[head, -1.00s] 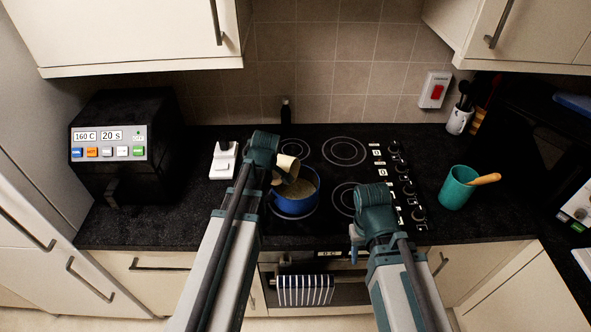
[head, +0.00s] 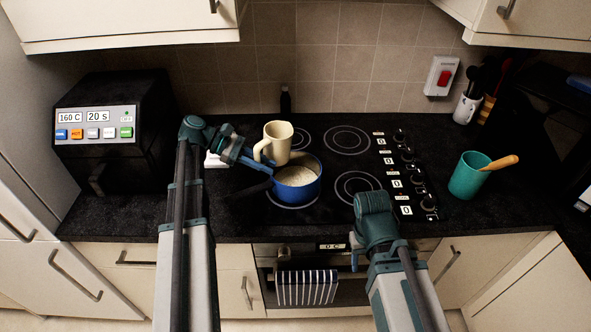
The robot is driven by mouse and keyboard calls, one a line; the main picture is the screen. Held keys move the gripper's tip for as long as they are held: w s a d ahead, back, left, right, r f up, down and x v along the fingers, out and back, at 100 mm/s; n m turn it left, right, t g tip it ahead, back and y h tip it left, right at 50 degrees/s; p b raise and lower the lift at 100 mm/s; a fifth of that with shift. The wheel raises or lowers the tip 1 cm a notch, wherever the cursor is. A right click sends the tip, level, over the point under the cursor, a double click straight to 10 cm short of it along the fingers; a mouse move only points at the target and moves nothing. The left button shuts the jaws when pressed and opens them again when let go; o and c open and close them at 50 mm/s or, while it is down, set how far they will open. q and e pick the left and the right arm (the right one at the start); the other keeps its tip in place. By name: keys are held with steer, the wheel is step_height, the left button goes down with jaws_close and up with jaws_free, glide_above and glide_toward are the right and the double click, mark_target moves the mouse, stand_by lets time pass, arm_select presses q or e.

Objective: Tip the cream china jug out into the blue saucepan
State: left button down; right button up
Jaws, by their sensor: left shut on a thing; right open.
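The cream china jug (head: 278,141) is upright just behind the blue saucepan (head: 297,193), above the level of its rim. My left gripper (head: 262,162) is shut on the jug at its handle side, reaching in from the left. The jug's inside is mostly hidden. The saucepan stands on the front left ring of the hob and holds a pale cream content (head: 297,175). My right gripper (head: 355,258) is open and empty at the front edge of the hob, partly hidden by its own wrist.
A teal pot (head: 467,178) with a wooden-handled tool stands right of the hob controls (head: 402,183). A black machine (head: 105,130) stands at the left. A dark bottle (head: 285,101) stands behind the hob. The right rings are clear.

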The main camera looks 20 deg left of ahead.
arm_select(q)
step_height(320, 180, up, 3)
steer(key=shift+r+h+p, duration=0.15)
steer(key=shift+h+p, duration=0.15)
steer(key=shift+h, duration=0.4)
steer(key=shift+d, duration=0.1)
stand_by(0.4)
